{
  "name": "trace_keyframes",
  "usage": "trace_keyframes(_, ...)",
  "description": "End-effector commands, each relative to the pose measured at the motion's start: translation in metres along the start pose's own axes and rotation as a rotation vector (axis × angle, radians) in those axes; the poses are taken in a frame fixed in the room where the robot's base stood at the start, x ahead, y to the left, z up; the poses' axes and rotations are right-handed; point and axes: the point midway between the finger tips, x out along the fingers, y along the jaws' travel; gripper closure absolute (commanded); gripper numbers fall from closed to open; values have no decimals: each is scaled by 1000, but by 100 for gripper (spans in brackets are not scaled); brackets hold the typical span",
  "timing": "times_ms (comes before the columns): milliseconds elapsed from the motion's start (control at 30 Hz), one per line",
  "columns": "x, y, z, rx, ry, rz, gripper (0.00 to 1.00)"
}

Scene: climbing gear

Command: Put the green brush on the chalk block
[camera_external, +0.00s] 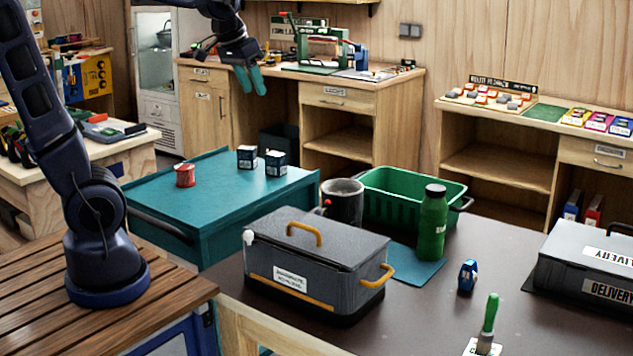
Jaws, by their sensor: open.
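The green brush (489,315) is at the front right of the dark table, cut close to the bottom edge of the picture. Its green handle points up, and a pale card or block with print is at its lower end; I cannot tell which. Two small dark boxes with pale markings, a left one (247,157) and a right one (276,163), stand on the teal cart; either may be the chalk block, but I cannot read them. My gripper (251,82) is open and empty, raised high above the cart's far side, well away from the brush.
The dark table (400,325) holds a grey lidded box (315,265), green bottle (432,225), green crate (405,190), dark cup (343,200), blue item (467,276) and grey delivery case (590,260). A red spool (185,175) stands on the teal cart (225,195), whose front is clear.

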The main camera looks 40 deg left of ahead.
Motion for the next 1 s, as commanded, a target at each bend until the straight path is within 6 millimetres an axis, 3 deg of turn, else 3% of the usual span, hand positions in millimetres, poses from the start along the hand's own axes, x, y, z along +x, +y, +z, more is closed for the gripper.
trace_keyframes(33,-7,-16,13,-23,7,-11,59)
trace_keyframes(200,-25,-56,59,-79,19,-49,59)
trace_keyframes(500,-40,-94,135,-160,32,-117,59)
trace_keyframes(700,-41,-100,156,-181,32,-136,59)
trace_keyframes(1000,-41,-101,157,-181,32,-137,59)
